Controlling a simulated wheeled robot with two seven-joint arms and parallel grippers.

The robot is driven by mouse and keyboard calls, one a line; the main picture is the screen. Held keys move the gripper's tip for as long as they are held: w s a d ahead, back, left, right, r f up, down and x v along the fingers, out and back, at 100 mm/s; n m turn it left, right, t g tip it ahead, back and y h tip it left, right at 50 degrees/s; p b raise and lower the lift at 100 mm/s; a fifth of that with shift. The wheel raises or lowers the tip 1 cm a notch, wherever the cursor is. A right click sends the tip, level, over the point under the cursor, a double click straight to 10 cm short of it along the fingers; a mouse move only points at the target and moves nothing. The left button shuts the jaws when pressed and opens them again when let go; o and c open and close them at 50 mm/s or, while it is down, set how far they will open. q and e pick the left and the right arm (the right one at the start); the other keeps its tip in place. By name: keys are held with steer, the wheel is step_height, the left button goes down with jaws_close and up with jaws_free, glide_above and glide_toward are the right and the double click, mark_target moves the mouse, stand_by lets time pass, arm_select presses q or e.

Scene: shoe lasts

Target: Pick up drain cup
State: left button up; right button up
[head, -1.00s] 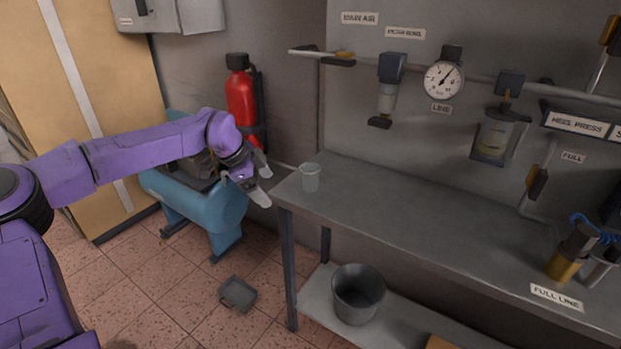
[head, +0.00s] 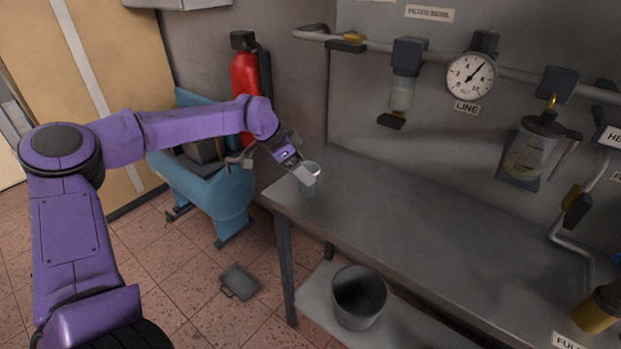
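The drain cup (head: 309,187), a small clear cup, stands upright at the near left corner of the grey bench (head: 400,235). My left gripper (head: 306,175) is at the cup, reaching in from the left, with a pale finger overlapping the cup's upper part in the head view. The other finger is not clearly visible. I cannot tell whether the fingers touch the cup or have closed on it. My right gripper is out of view.
A wall pipe carries a gauge (head: 471,79), a filter bowl (head: 403,92) and a lubricator bowl (head: 527,155) above the bench. A grey bucket (head: 358,297) stands on the lower shelf. A blue tank (head: 213,195) and red extinguisher (head: 243,85) are behind my arm. The bench middle is clear.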

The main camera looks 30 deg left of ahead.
arm_select(q)
steer(key=p+x, duration=0.1)
steer(key=x, duration=0.5)
steer(key=shift+w, duration=0.1)
steer(key=c, duration=1.1)
steer(key=shift+o, duration=0.2)
steer(key=shift+r, duration=0.1)
